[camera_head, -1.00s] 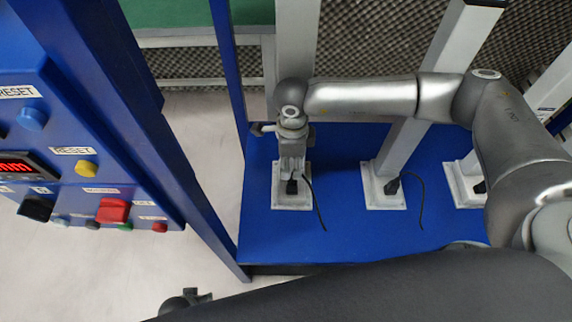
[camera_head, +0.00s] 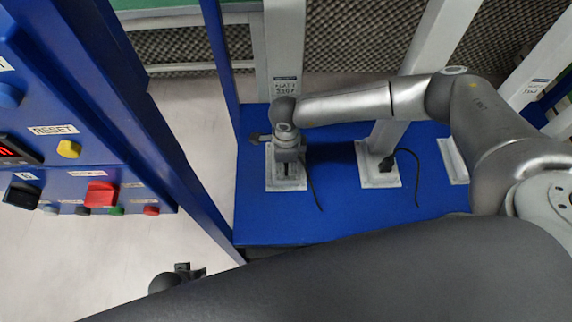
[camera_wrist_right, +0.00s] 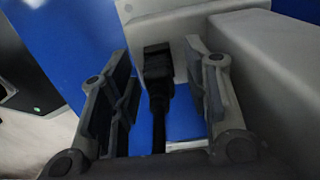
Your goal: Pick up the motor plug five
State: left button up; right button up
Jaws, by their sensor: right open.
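A black plug (camera_wrist_right: 158,72) with a black cable stands at the light base of a grey post. In the right wrist view, my open right gripper (camera_wrist_right: 160,90) has one finger on each side of it, with gaps visible between plug and fingers. In the head view, my right gripper (camera_head: 287,168) points down over the leftmost post base (camera_head: 285,184). The plug there is mostly hidden by the gripper, and its cable (camera_head: 315,185) trails to the right. No number on the plug can be read.
Another black plug (camera_head: 388,161) with a cable sits at the middle post base (camera_head: 379,178). The posts stand on a blue platform (camera_head: 340,226). A blue upright (camera_head: 224,100) and a button panel (camera_head: 88,180) stand to the left. The platform front is clear.

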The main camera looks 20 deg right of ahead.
jog(key=shift+c, duration=0.4)
grip_shut()
jog(key=shift+r, duration=0.1)
